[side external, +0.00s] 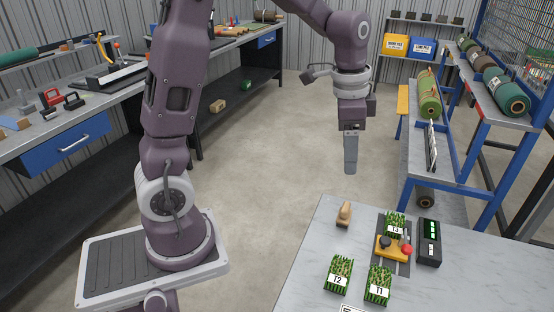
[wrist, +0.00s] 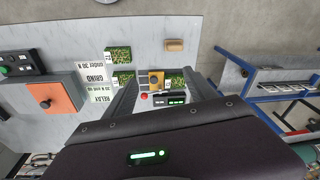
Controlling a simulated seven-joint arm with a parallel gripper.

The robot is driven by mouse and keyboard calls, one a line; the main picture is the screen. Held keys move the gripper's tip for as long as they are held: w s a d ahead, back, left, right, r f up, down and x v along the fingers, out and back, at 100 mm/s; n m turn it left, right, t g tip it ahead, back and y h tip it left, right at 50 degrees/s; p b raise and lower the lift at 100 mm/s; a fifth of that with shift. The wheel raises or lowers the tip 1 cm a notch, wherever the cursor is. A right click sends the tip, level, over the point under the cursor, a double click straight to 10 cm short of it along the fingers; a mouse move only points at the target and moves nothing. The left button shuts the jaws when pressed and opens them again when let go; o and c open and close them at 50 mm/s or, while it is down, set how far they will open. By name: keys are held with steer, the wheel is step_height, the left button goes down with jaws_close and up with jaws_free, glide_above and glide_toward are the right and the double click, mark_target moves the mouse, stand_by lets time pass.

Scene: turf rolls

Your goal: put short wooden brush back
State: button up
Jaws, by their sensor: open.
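The short wooden brush (side external: 344,214) is a small tan block with a raised grip. It lies near the far left edge of the grey table (side external: 315,265) in the side external view. It also shows in the wrist view (wrist: 175,45), above and beyond the fingertips. My gripper (side external: 351,170) hangs pointing down, above and apart from the brush and table. In the wrist view my gripper (wrist: 162,82) has its two fingers spread with nothing held between them. A mark or holder for the brush cannot be made out.
Turf pieces T1 (side external: 378,285), T2 (side external: 339,274) and T3 (side external: 395,224) sit on the table. A yellow fixture (side external: 385,254) with black and red knobs stands by a black display unit (side external: 429,242). The wrist view shows an orange-topped box (wrist: 60,95) and printed signs (wrist: 100,72).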

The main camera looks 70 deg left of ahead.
steer(key=s+d+r+n+t, duration=0.1)
steer(key=s+d+r+n, duration=0.1)
steer(key=s, duration=0.5)
steer(key=s+d+r+n+t, duration=0.1)
steer(key=s+d+r+n, duration=0.1)
steer(key=s, duration=0.5)
steer(key=s+d+r+n+t, duration=0.1)
steer(key=s+r+n+t, duration=0.1)
steer(key=s, duration=0.5)
steer(key=shift+s+d+r, duration=0.25)
steer(key=shift+d+r, duration=0.05)
steer(key=shift+d, duration=0.1)
